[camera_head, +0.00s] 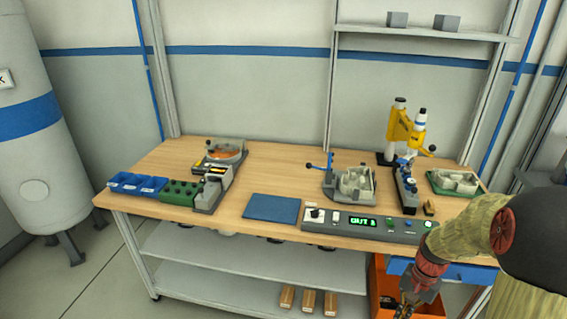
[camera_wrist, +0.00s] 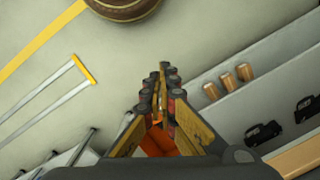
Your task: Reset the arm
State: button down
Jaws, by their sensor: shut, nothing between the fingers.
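My gripper (camera_head: 406,306) hangs at the lower right in the head view, low in front of the table's front edge, by an orange bin (camera_head: 382,290). In the wrist view my gripper (camera_wrist: 160,80) points down toward the floor, with its fingers together and nothing between them. My arm comes in from the right edge of the head view and bends down at the wrist. The fingertips are partly cut off at the bottom of the head view.
The wooden workbench (camera_head: 225,220) carries blue bins (camera_head: 138,184), a blue mat (camera_head: 272,208), a control panel (camera_head: 350,223), a grey fixture (camera_head: 352,185) and a yellow press (camera_head: 398,127). Wooden blocks (camera_head: 308,300) lie on the lower shelf (camera_head: 220,280).

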jog(key=s+a+r+n+t, duration=0.2)
jog(key=s+a+r, duration=0.3)
jog(key=r, duration=0.3)
jog(key=s+a+r+n+t+h, duration=0.1)
jog(key=s+a+r+n+t, duration=0.1)
jog(key=s+a+r, duration=0.3)
jog(key=s+a+r+n+t, duration=0.2)
jog(key=s+a+r+n, duration=0.2)
jog(key=r, duration=0.8)
jog(key=shift+s+a+t, duration=0.3)
jog(key=shift+s+a, duration=0.25)
jog(key=shift+a, duration=0.4)
